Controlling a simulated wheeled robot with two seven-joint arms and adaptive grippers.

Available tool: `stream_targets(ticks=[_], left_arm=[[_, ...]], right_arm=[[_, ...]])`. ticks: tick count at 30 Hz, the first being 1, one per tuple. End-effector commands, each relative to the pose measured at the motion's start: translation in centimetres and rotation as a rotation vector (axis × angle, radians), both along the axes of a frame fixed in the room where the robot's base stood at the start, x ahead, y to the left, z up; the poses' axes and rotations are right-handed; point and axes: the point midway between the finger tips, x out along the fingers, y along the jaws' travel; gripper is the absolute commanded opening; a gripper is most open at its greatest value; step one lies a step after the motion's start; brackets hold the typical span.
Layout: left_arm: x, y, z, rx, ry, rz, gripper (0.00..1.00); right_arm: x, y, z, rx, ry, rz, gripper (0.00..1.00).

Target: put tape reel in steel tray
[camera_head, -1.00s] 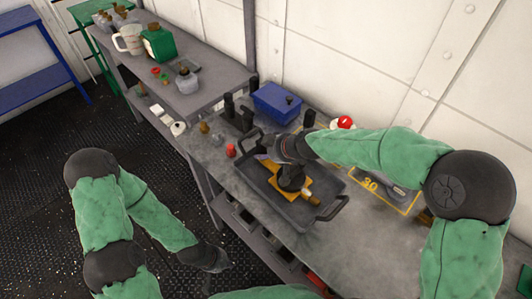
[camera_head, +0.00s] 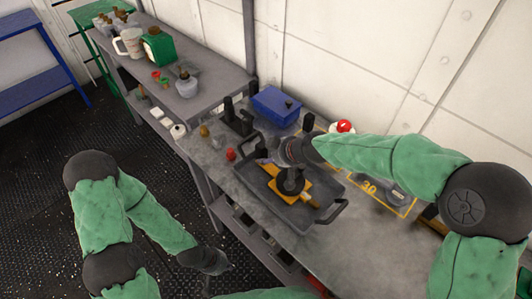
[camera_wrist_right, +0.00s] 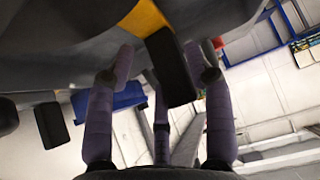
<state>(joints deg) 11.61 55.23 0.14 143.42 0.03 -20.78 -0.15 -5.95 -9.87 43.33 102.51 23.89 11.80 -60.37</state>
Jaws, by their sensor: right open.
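The steel tray (camera_head: 250,178) is a dark grey, handled tray on the bench. A flat orange piece (camera_head: 303,192) lies in it. In the right wrist view a black block (camera_wrist_right: 172,68) shows between the spread purple fingers of my right gripper (camera_wrist_right: 165,70). My left gripper (camera_head: 222,268) hangs low, away from the bench; its fingers are unclear.
A blue box (camera_head: 276,105) and a black holder (camera_head: 236,121) stand behind the tray. A red-topped item (camera_head: 345,126) and a yellow-marked area (camera_head: 370,189) lie to the right. A small red item (camera_head: 231,154) is close to the tray's left. The front right bench is clear.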

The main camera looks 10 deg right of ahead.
Motion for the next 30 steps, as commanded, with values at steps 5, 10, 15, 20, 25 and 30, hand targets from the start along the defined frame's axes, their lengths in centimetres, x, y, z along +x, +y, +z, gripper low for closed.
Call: stream_targets(ticks=[5, 10, 15, 20, 25, 30], left_arm=[[0.0, 0.0, 1.3, 0.0, 0.0, 0.0, 0.0], [0.0, 0.0, 2.0, 0.0, 0.0, 0.0, 0.0], [0.0, 0.0, 2.4, 0.0, 0.0, 0.0, 0.0], [0.0, 0.0, 2.4, 0.0, 0.0, 0.0, 0.0], [0.0, 0.0, 2.4, 0.0, 0.0, 0.0, 0.0], [0.0, 0.0, 2.4, 0.0, 0.0, 0.0, 0.0]], right_arm=[[-2.0, -1.7, 3.3, 0.0, -0.005, -0.004, 0.53], [-3.6, -2.9, 5.3, 0.0, -0.004, -0.002, 0.53], [-4.5, -3.7, 6.5, 0.0, -0.003, -0.002, 0.53], [-4.9, -3.9, 6.8, -0.001, -0.002, -0.001, 0.53], [-4.9, -3.9, 6.8, -0.001, -0.002, -0.001, 0.53], [-4.9, -3.9, 6.8, -0.001, -0.002, -0.001, 0.53]])
